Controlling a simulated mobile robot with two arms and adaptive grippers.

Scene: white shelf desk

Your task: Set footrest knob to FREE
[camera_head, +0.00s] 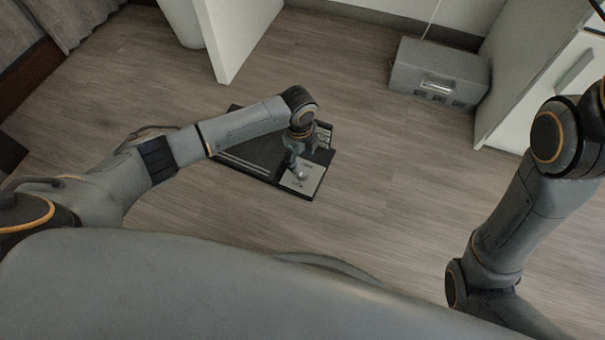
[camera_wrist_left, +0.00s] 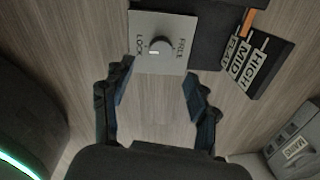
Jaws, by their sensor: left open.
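The footrest (camera_head: 250,153) is a flat black unit on the wood floor. A light grey plate (camera_head: 313,176) at its near right corner carries the knob (camera_head: 301,175). My left gripper (camera_head: 295,166) is above the plate. In the wrist view its open fingers (camera_wrist_left: 158,84) stand apart, below the knob in the picture, with nothing between them. My right gripper is out of view.
A grey metal box (camera_head: 440,72) with a handle is on the floor at the back right. White furniture panels (camera_head: 235,30) stand behind. The floor around the footrest is clear.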

